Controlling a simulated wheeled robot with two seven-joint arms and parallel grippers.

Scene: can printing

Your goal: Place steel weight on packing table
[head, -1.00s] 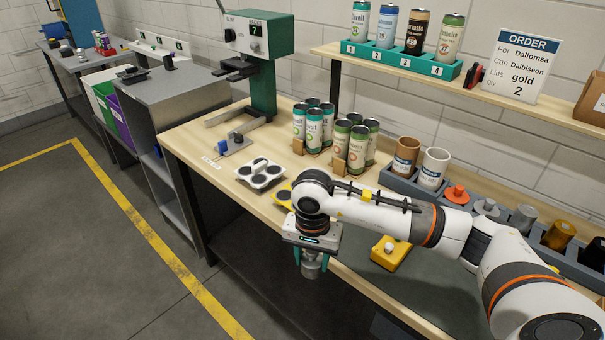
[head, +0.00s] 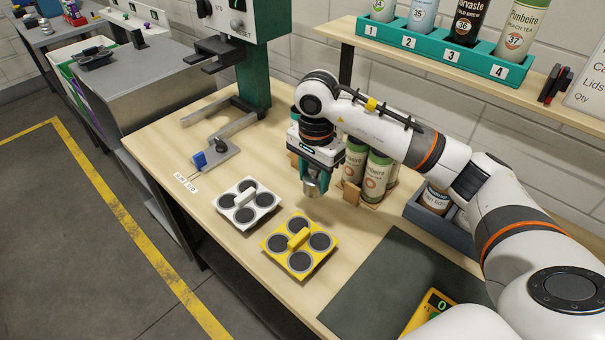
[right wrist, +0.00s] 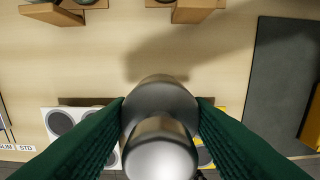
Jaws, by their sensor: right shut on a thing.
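The steel weight (head: 312,186) is a small shiny metal cylinder held in my right gripper (head: 318,178), above the wooden packing table (head: 365,235). In the right wrist view the weight (right wrist: 160,120) sits between the two green fingers, with bare wood and a shadow beyond it. A gap seems to remain between the weight and the table, though contact is hard to judge. In the head view the gripper is behind the yellow four-ring tray and in front of the green-and-white cans. My left gripper is not in view.
A white four-ring tray (head: 248,204) and a yellow one (head: 299,246) lie near the front edge. Cans (head: 377,176) in a wooden holder stand close to the right gripper. A green press (head: 255,75) stands at the back left. A dark mat (head: 395,280) lies to the right.

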